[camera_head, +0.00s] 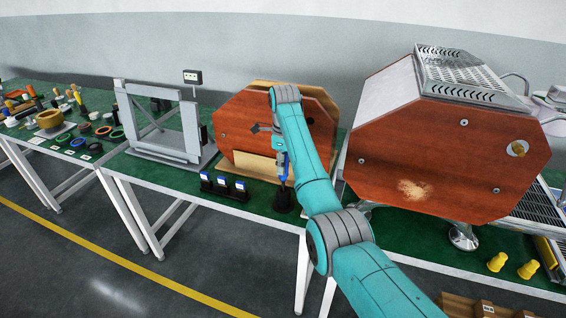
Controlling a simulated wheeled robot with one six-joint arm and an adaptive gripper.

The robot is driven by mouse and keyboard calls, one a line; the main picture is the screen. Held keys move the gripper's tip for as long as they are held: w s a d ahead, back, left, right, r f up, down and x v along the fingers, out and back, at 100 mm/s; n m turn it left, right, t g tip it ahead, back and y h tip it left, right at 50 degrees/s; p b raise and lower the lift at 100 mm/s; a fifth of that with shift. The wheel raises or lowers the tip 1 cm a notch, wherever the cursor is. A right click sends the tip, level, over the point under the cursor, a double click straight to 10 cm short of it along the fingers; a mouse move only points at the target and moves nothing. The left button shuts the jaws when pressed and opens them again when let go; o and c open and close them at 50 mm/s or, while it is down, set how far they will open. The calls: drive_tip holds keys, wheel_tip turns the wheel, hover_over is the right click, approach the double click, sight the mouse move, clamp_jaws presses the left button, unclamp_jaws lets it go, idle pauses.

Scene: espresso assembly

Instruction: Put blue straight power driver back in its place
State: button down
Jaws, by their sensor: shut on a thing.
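The blue straight power driver (283,168) stands upright over a black round holder (284,200) near the front edge of the green table. My gripper (281,148) is at the driver's upper part and shut on it, partly hidden behind my teal arm. The driver's lower end is at the holder's top; I cannot tell how deep it sits. Just left of it, a black rack (226,188) with several blue-and-white labelled items stands at the table edge.
A wooden octagonal panel assembly (240,125) stands behind my gripper. A large espresso machine (440,150) is on the right. A grey frame (165,125) stands left. Yellow parts (497,262) lie at the front right. Tools crowd the far-left green table (60,160).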

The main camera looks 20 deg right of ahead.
sight(283, 177)
drive_tip(key=shift+f, duration=2.5)
drive_tip(key=c, duration=0.8)
unclamp_jaws()
drive_tip(key=shift+o, duration=0.2)
